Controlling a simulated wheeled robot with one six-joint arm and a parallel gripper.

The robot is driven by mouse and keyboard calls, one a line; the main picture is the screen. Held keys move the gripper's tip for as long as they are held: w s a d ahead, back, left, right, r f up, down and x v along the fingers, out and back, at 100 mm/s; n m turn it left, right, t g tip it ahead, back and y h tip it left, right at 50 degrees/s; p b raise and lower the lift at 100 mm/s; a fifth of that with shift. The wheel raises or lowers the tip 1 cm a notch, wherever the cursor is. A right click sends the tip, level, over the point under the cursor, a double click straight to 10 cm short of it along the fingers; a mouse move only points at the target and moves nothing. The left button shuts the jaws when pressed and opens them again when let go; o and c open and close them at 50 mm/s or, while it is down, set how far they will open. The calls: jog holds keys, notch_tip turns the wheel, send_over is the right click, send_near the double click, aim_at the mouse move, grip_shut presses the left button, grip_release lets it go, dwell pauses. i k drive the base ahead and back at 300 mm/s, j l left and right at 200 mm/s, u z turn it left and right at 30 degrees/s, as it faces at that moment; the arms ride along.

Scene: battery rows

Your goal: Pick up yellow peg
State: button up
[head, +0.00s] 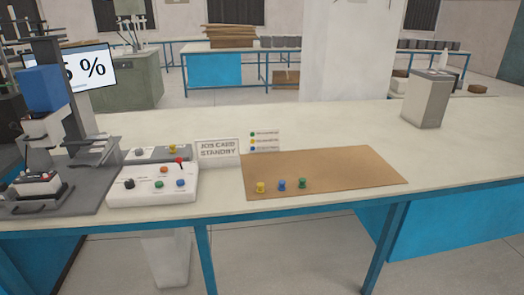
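The yellow peg (261,187) stands on the brown mat (335,165), near its front left corner. A blue peg (282,185) and a green peg (302,183) stand to its right in a short row, with small gaps between them. Nothing covers the yellow peg. My gripper is not in view.
A white control box (152,197) with knobs and a red-tipped lever is left of the mat. A grey column machine (72,110) is far left. The mat's right side is bare.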

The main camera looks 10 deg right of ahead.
aim_at(260, 190)
jog(key=u, duration=1.55)
jog(key=z, duration=1.45)
jog(key=i+j+z, duration=0.1)
jog(key=i+z, duration=0.2)
jog(key=i, duration=0.2)
jog(key=i+j+z, duration=0.25)
jog(key=i, duration=0.25)
